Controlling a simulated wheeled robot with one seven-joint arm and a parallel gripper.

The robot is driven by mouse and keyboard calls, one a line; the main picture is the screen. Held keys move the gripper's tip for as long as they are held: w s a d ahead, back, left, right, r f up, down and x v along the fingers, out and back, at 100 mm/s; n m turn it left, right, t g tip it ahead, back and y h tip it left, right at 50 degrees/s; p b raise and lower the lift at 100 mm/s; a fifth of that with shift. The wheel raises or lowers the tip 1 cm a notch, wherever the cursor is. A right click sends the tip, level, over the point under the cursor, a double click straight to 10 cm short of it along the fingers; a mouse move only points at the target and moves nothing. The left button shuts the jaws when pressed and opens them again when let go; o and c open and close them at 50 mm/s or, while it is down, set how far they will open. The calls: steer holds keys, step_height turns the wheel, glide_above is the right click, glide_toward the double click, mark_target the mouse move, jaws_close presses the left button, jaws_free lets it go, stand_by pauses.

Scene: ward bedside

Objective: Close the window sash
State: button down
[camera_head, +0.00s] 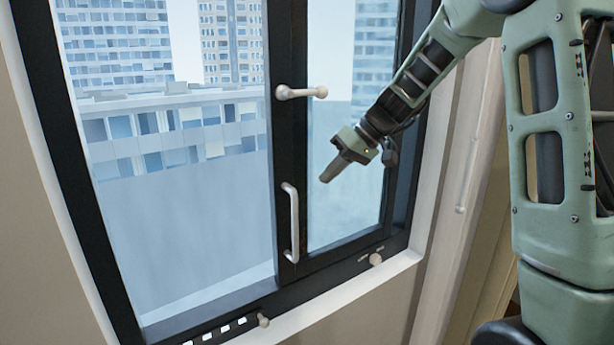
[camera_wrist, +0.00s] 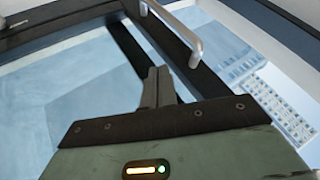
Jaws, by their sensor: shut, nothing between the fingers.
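The window sash (camera_head: 287,150) has a dark frame and stands at the right part of the window, in front of my gripper. A pale upright bar handle (camera_head: 291,222) is on its left stile; the handle also shows at the top of the wrist view (camera_wrist: 182,32). A pale latch-like lever (camera_head: 302,92) sits higher on the same stile. My gripper (camera_head: 325,179) is shut and empty, in front of the sash glass, to the right of the handle and apart from it. Its closed fingers show in the wrist view (camera_wrist: 158,72).
The dark outer window frame (camera_head: 83,180) surrounds a wide opening left of the sash, with buildings beyond. A beige wall (camera_head: 30,230) borders the left side.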

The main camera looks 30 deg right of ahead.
steer(key=a+p, duration=0.1)
steer(key=a+f+p, duration=0.1)
steer(key=a, duration=0.1)
steer(key=w+a, duration=0.1)
steer(key=a, duration=0.1)
steer(key=shift+a+f+p, duration=0.2)
steer(key=shift+p, duration=0.2)
steer(key=shift+a, duration=0.1)
